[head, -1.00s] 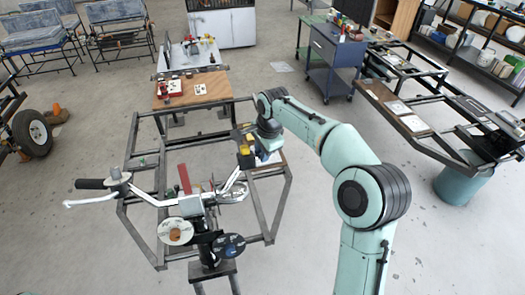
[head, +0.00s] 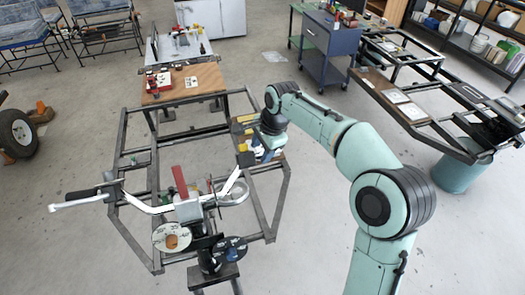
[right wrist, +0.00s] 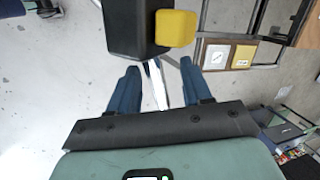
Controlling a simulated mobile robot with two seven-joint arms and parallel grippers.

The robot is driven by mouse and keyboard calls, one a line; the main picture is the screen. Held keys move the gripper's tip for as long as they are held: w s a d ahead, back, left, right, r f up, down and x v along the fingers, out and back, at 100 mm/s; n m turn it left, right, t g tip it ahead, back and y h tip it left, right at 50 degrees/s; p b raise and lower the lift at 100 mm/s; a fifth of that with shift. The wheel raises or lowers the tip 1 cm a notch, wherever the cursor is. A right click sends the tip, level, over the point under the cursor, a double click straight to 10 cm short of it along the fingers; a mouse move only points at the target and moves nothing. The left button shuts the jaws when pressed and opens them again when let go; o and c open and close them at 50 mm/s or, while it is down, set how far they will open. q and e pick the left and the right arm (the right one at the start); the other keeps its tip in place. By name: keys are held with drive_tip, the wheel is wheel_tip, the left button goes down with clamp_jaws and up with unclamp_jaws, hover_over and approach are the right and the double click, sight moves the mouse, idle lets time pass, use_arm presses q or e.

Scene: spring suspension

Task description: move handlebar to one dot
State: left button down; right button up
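The handlebar (head: 145,206) is a silver-white bent bar on a dark stand, with a black grip at its left end. Its right part rises toward a black block (head: 245,159). My right gripper (head: 262,153) is by that end, its fingers hard to make out in the head view. In the right wrist view the two dark blue fingers (right wrist: 157,87) stand apart, with a thin silver bar (right wrist: 157,88) seen between them. A black block and a yellow block (right wrist: 175,28) lie ahead of them. Contact is not visible. My left gripper is out of view. I cannot identify a dot.
A white disc (head: 160,240) with an orange centre and a dark blue disc (head: 231,254) hang below the handlebar. An open metal frame (head: 279,205) surrounds it. A brown bench (head: 212,76) and a blue cabinet (head: 323,55) stand behind. Floor is clear at the right front.

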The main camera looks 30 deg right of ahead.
drive_tip(key=shift+f, duration=0.2)
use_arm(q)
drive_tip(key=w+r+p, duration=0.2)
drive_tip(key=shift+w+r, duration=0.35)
use_arm(e)
drive_tip(key=v, duration=1.3)
drive_tip(key=shift+r, duration=0.2)
drive_tip(key=shift+d, duration=0.1)
